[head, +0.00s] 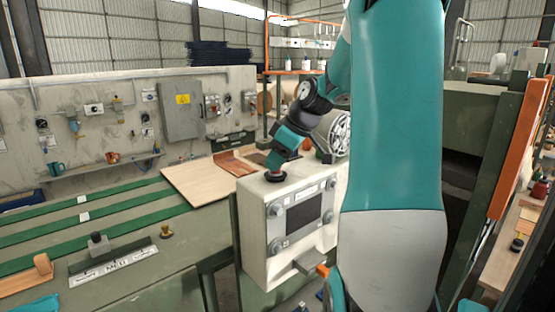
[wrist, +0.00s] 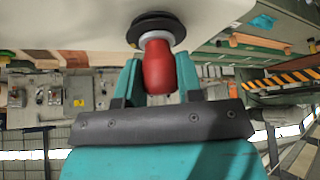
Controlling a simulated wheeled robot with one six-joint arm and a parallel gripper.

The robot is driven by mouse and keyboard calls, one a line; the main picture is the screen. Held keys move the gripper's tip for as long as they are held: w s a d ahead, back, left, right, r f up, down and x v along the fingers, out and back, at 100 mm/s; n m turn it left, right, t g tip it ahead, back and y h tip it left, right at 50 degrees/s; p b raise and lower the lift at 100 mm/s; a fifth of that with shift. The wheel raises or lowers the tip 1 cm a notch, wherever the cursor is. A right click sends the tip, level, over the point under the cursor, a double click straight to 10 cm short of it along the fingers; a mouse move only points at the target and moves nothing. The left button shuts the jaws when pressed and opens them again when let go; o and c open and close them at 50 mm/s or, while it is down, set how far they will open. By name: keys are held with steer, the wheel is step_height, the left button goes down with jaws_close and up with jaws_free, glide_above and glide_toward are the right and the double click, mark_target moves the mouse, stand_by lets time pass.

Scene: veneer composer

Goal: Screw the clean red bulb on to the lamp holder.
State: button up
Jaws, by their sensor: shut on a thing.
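A red bulb (wrist: 158,68) is between the two teal fingers of my gripper (wrist: 159,62) in the wrist view. My gripper is shut on it. The bulb's end meets the pale collar of the black round lamp holder (wrist: 152,22), in line with it; how deep it sits in the holder I cannot tell. In the head view the lamp holder (head: 275,178) is on top of the pale control box (head: 255,235), and my gripper (head: 274,163) points down right above it. The bulb is mostly hidden there by the fingers.
The control box has a dark screen (head: 303,215) and several knobs on its front. A wooden sheet (head: 195,182) lies on the green-striped table to its left. A wall panel with a grey cabinet (head: 181,111) stands behind. My arm covers the right middle of the head view.

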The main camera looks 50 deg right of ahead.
steer(key=m, duration=0.1)
steer(key=m+h+b, duration=0.1)
steer(key=m+h, duration=0.1)
steer(key=shift+a+f+m+b, duration=0.2)
steer(key=shift+a+m+b, duration=0.1)
steer(key=shift+b, duration=0.1)
steer(key=m+h, duration=0.2)
steer(key=m, duration=0.2)
steer(key=shift+w+a+r+b, duration=0.1)
steer(key=shift+b, duration=0.25)
steer(key=o, duration=0.5)
steer(key=shift+m+g+h, duration=0.3)
steer(key=shift+m+h, duration=0.1)
steer(key=shift+m, duration=0.3)
steer(key=o, duration=0.5)
steer(key=shift+d, duration=0.25)
steer(key=shift+r, duration=0.1)
steer(key=b+v, duration=0.6)
steer(key=v, duration=1.1)
steer(key=shift+s+r, duration=0.15)
steer(key=shift+s, duration=0.05)
